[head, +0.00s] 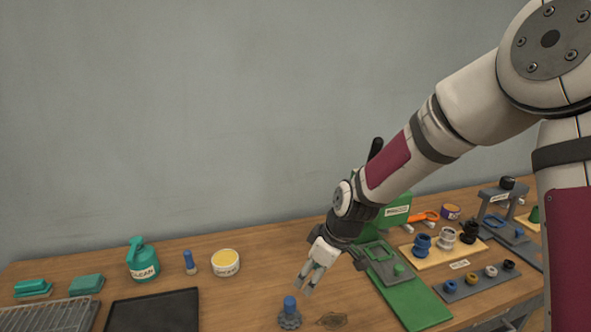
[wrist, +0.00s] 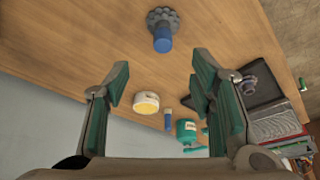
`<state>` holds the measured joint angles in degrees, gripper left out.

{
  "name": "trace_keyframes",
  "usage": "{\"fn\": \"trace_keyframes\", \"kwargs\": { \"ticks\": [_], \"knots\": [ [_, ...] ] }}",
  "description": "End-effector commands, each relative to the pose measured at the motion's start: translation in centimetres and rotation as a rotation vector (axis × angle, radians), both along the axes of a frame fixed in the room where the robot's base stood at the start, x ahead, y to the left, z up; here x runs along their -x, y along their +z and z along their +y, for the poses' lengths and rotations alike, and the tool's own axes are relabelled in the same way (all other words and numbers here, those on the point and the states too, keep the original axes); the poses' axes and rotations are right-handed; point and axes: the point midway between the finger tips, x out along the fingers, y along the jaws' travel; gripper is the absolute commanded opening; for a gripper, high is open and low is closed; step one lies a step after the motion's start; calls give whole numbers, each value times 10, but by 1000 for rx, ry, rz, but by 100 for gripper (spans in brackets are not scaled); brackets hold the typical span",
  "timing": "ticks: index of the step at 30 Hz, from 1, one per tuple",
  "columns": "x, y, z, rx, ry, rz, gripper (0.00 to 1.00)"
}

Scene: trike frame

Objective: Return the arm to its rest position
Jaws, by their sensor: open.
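My gripper (head: 306,282) hangs above the wooden table in the head view, at the end of my extended arm. Its fingers are spread open in the wrist view (wrist: 160,80), with nothing between the pads. A dark grey knobbed base with a blue peg (head: 290,313) stands on the table just below and left of the gripper. The same blue-topped piece (wrist: 162,35) shows beyond the fingertips in the wrist view, apart from them.
A green spray-type bottle (head: 143,262), a yellow-topped tub (head: 226,263) and a small blue-capped item (head: 189,262) stand left. A black tray (head: 152,312) lies in front of them. Green fixtures (head: 415,303) and boards with several spools (head: 445,247) crowd the right.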

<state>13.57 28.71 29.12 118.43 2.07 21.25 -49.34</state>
Motion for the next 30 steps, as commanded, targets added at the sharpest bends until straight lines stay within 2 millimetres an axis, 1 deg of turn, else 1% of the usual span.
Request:
{"fn": "trace_keyframes", "kwargs": {
  "ticks": [1, 5, 6, 8, 12, 14, 18, 20, 24, 27, 30],
  "knots": [
    [5, 16, -8, 23, -24, -11, 50],
    [24, 56, -32, 79, -125, -21, 50],
    [31, 68, -39, 93, -162, -25, 50],
    [42, 86, -50, 111, -216, -32, 50],
    [72, 125, -73, 135, -352, -53, 50],
    [87, 141, -82, 137, -413, -62, 50],
    [124, 174, -101, 127, -555, -85, 50],
    [140, 186, -108, 113, -619, -95, 50],
    [181, 208, -124, 66, -760, -113, 50],
    [209, 218, -132, 21, -853, -121, 50],
    [232, 224, -138, -23, -925, -123, 50]
  ]
}}
